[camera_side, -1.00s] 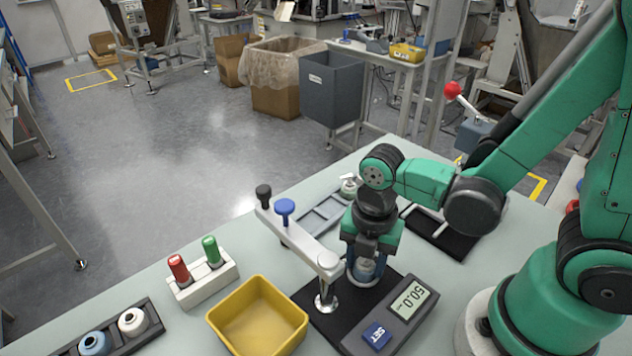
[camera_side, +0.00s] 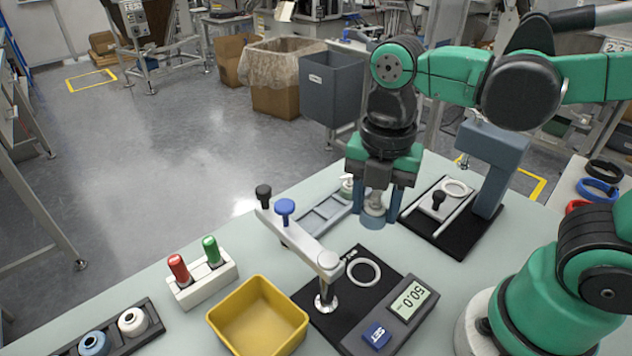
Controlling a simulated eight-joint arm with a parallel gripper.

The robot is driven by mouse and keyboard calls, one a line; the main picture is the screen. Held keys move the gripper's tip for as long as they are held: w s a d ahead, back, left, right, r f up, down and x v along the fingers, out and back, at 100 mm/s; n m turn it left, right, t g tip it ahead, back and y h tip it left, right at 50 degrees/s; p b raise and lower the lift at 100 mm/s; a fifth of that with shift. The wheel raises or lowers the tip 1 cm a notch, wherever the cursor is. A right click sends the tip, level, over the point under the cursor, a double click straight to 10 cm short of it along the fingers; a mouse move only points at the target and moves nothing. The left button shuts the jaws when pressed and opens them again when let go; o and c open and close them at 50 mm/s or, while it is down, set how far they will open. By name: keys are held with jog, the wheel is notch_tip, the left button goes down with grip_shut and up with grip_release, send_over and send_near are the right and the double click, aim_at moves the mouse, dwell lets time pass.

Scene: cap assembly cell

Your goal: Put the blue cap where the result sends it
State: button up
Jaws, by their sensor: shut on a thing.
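My gripper (camera_side: 373,205) is shut on the blue cap (camera_side: 372,220), a small piece with a pale grey upper part and a blue-grey lower rim. The fingers cover its sides. It is behind the gauge station; whether it touches the table is unclear. The gauge base (camera_side: 335,322) has an empty white ring (camera_side: 378,272). Its display (camera_side: 410,299) appears upside down and seems to read -0.05. A yellow bin (camera_side: 292,335) stands left of the gauge. A grey compartment tray (camera_side: 335,209) lies just left of my gripper.
A black fixture (camera_side: 460,243) with a ring and grey column (camera_side: 490,165) stands right of my gripper. A bracket with black and blue knobs (camera_side: 285,207) rises over the gauge. A white holder (camera_side: 205,287) has red and green pieces. A dark rack (camera_side: 156,329) holds blue and white caps.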

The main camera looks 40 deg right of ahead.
notch_tip(320, 180, up, 8)
jog(key=shift+r, duration=0.1)
jog(key=w+a+r, duration=0.1)
jog(key=w+a, duration=0.2)
jog(key=a, duration=0.5)
jog(key=m, duration=0.2)
send_over(263, 332)
notch_tip(263, 332, down, 17)
jog(key=shift+r, duration=0.2)
jog(key=shift+f, duration=2)
jog(key=shift+f, duration=0.3)
jog(key=o, duration=0.8)
